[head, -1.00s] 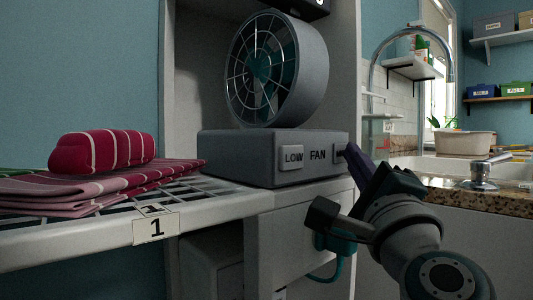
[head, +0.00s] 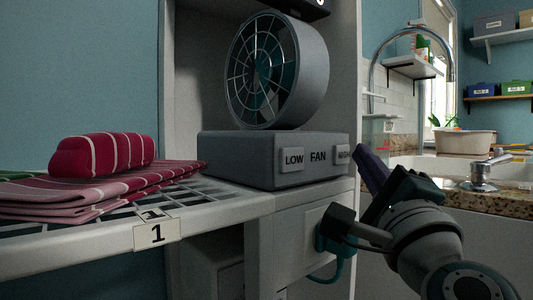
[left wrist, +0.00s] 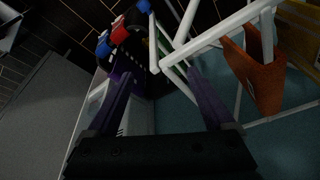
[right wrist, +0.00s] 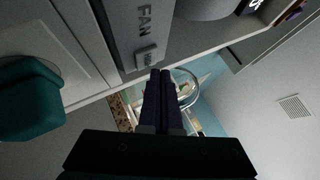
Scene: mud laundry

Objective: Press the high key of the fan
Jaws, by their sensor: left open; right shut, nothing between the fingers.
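The fan (head: 276,68) is a grey round drum with a wire grille on a grey base (head: 240,160). The base's front has a LOW key (head: 293,160) at left, the word FAN, and the HIGH key (head: 343,155) at right. My right gripper (head: 366,158) is shut and empty, its dark purple fingertips just right of the HIGH key. In the right wrist view the HIGH key (right wrist: 147,56) lies just beyond the fingertips (right wrist: 158,75); contact cannot be told. My left gripper (left wrist: 158,80) is open and empty, away from the fan.
The fan stands in a white cabinet niche. A wire shelf (head: 100,236) marked 1 with folded striped towels (head: 100,178) is at left. A granite counter (head: 475,200) with a sink and tap is at right. In the left wrist view, white rails (left wrist: 225,35) and an orange item (left wrist: 255,80) are close by.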

